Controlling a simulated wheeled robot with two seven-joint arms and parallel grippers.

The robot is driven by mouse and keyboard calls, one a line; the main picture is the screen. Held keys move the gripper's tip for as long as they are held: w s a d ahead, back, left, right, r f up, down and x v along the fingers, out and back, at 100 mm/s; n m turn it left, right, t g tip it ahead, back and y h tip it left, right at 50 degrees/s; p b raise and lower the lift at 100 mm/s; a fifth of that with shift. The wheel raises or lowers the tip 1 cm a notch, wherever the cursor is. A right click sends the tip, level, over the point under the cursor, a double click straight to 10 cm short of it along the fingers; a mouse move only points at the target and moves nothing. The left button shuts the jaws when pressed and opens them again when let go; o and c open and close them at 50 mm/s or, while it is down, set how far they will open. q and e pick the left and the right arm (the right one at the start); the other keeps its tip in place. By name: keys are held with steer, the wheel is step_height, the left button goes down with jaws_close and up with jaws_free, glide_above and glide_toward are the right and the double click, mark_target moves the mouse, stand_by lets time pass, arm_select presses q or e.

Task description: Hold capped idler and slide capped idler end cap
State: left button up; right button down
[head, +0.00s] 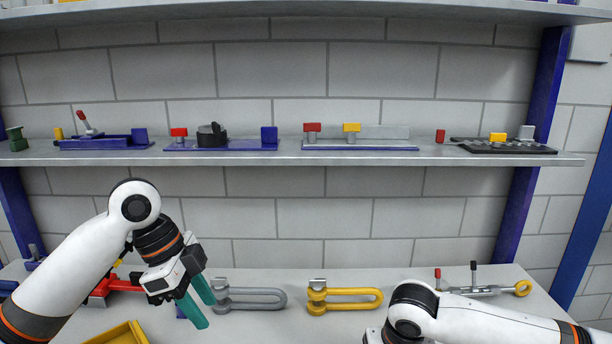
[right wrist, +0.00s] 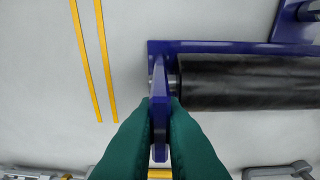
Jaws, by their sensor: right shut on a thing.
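In the right wrist view, the capped idler shows as a black roller (right wrist: 250,82) lying across a blue base (right wrist: 220,46). An upright blue end cap (right wrist: 159,82) stands at the roller's left end, with a short grey shaft between them. My right gripper (right wrist: 160,108) has its green fingers shut on the end cap, one on each side. In the head view the idler and the right fingers are out of sight below the picture edge. My left gripper (head: 201,306) is open and empty, its teal fingers apart and pointing down over the bench, near a grey fork-shaped part.
On the bench (head: 400,290) lie a grey fork-shaped part (head: 252,297), a yellow one (head: 345,297), a red part (head: 112,286) and a yellow tray (head: 122,335). A shelf (head: 290,155) with several mechanisms runs above. Two yellow lines (right wrist: 92,60) mark the surface left of the idler.

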arm_select(q)
steer(key=shift+r, duration=0.55)
arm_select(e)
steer(key=c, duration=1.4)
jaws_free()
steer(key=shift+c, duration=0.2)
arm_select(q)
step_height(320, 180, up, 10)
steer(key=p, duration=1)
arm_select(e)
steer(key=w+v, duration=0.1)
steer(key=v, duration=1.9)
steer(key=shift+w+r, duration=0.15)
steer(key=shift+w, duration=0.25)
